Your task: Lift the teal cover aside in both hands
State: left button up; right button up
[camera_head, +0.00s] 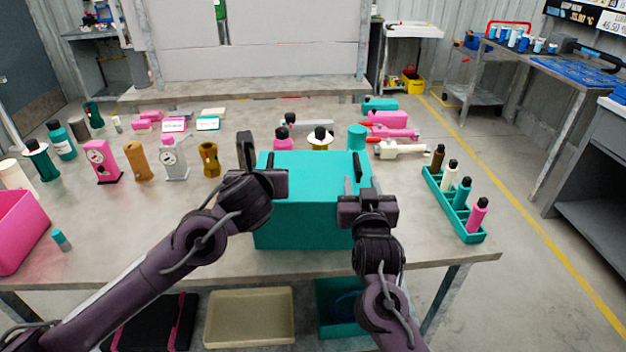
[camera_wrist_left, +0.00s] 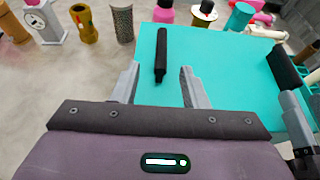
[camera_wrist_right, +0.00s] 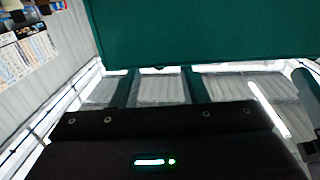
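The teal cover (camera_head: 310,215) is a box-like hood on the table in front of me, with a black handle on each side of its top. The left handle (camera_wrist_left: 161,50) shows in the left wrist view, its near end between the parted fingers of my left gripper (camera_wrist_left: 160,72); gaps show on both sides. The right handle (camera_head: 357,164) stands just beyond my right gripper (camera_head: 367,200). In the right wrist view its dark fingers (camera_wrist_right: 158,80) look parted below a dark teal surface; no handle shows between them. What lies under the cover is hidden.
A teal tray with bottles (camera_head: 461,205) stands right of the cover. Several dials, bottles and pump parts line the table's left and back. A pink bin (camera_head: 20,232) is at the left edge. Bare table lies left of the cover.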

aim_at(269, 165)
pick_arm(q)
jog(key=shift+w+d+r, duration=0.1)
jog(key=shift+w+r, duration=0.15)
jog(key=shift+w, duration=0.15)
pick_arm(e)
jog(key=shift+w+r, duration=0.2)
jog(key=shift+w, duration=0.2)
pick_arm(q)
jog(key=shift+s+r, duration=0.15)
jog(key=shift+s, duration=0.2)
pick_arm(e)
jog(key=shift+s+r, duration=0.2)
jog(key=shift+s, duration=0.15)
pick_arm(q)
jog(key=x, duration=0.8)
pick_arm(e)
jog(key=w, duration=0.8)
jog(key=shift+f, duration=0.1)
pick_arm(q)
grip_shut()
pick_arm(e)
grip_shut()
